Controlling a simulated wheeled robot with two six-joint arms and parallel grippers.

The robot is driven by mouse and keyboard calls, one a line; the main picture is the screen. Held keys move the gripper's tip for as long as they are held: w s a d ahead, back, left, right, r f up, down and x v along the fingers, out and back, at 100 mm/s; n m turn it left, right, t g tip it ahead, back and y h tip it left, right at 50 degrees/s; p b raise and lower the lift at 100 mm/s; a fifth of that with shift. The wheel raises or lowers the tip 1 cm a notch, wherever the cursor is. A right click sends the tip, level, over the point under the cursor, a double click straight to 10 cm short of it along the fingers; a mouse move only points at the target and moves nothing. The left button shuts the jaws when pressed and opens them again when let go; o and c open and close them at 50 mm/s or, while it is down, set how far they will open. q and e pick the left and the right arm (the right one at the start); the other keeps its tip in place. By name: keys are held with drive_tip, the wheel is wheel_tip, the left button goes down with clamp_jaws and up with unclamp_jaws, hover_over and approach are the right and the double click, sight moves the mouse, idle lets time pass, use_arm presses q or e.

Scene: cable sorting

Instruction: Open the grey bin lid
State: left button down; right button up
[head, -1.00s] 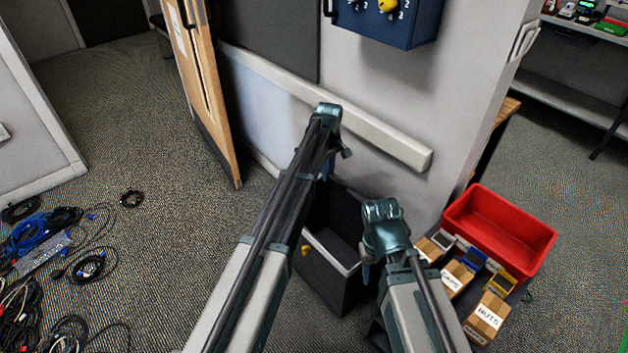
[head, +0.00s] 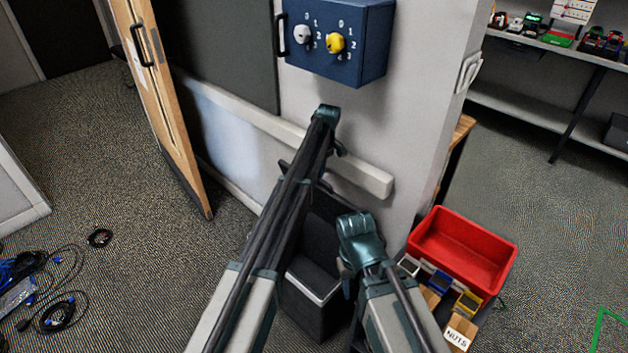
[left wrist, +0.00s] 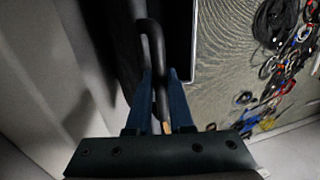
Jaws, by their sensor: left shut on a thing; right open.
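The dark grey bin (head: 312,310) stands on the floor by the wall in the head view, with a pale rim line at its front. Its lid (head: 338,208) appears raised, tilted up at the back toward the wall, and the bin's inside shows. My left gripper (left wrist: 160,78) is shut on a black bar-like handle (left wrist: 152,38) in the left wrist view; the handle passes between its blue fingers. In the head view my left arm hides its fingertips and part of the bin. My right gripper (head: 347,280) is open and empty beside the bin's right side.
A red crate (head: 465,249) and small labelled boxes (head: 459,333) lie to the right. A blue panel with knobs (head: 340,45) hangs on the wall above a pale rail (head: 362,178). A wooden door (head: 160,100) stands at left. Cables (head: 55,312) lie on the floor at left.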

idle(0.3)
use_arm(q)
drive_tip(key=c, duration=0.8)
unclamp_jaws()
drive_tip(key=p+v, duration=0.7)
drive_tip(key=shift+w+r, duration=0.1)
drive_tip(key=shift+r, duration=0.1)
